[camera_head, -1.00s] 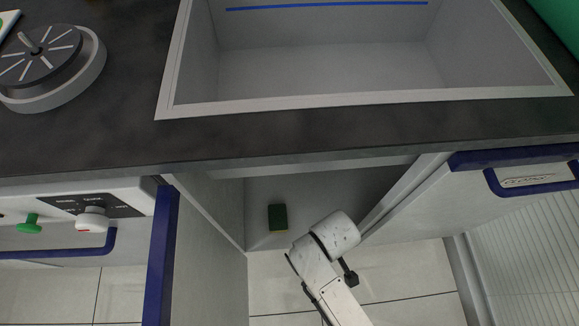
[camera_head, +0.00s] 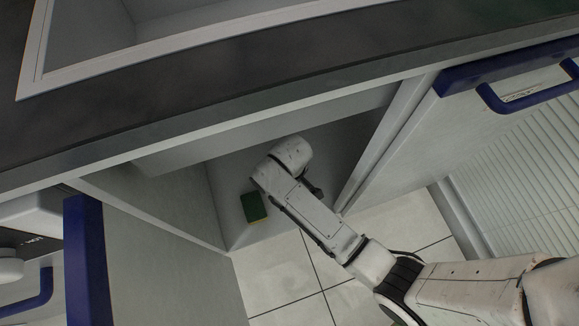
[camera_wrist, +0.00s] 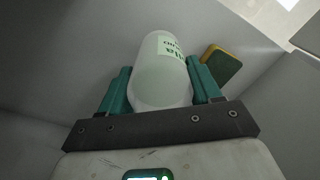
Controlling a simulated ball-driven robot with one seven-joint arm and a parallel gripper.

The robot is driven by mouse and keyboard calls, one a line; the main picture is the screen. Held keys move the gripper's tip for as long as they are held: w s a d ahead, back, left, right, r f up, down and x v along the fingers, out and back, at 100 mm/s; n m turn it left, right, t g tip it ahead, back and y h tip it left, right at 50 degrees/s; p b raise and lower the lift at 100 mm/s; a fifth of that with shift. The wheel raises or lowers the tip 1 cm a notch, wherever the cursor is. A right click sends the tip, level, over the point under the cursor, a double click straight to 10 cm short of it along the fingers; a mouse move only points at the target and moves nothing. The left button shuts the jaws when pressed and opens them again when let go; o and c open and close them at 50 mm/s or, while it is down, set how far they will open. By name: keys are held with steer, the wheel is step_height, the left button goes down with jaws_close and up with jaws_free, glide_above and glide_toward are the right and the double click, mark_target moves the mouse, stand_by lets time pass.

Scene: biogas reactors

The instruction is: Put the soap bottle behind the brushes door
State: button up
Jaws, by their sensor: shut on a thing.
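My gripper (camera_wrist: 160,92) is shut on the soap bottle (camera_wrist: 162,72), a whitish translucent bottle with a pale green label, in the wrist view. The teal fingers lie on either side of it. In the head view my arm reaches into the open cupboard (camera_head: 222,185) under the counter; the gripper and bottle are hidden there. The cupboard stands open between a blue-edged door (camera_head: 85,262) on the left and a white door (camera_head: 400,160) with a blue handle on the right. I cannot tell which is the brushes door. I cannot tell whether the bottle touches the cupboard floor.
A green and yellow sponge (camera_head: 253,207) lies on the cupboard floor beside my arm and also shows in the wrist view (camera_wrist: 222,68). The dark counter edge (camera_head: 300,85) runs above the opening, with a sink (camera_head: 150,42) set in it. Tiled floor (camera_head: 290,270) lies in front.

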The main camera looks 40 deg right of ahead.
steer(key=shift+w+d+f+b, duration=0.2)
steer(key=shift+w+f+b, duration=0.2)
steer(key=shift+f, duration=0.1)
steer(key=shift+f+b, duration=0.8)
steer(key=shift+f, duration=0.7)
steer(key=shift+f, duration=0.1)
steer(key=o, duration=1.2)
steer(key=shift+f, duration=0.1)
step_height(320, 180, up, 12)
steer(key=p, duration=0.6)
steer(key=shift+r, duration=0.2)
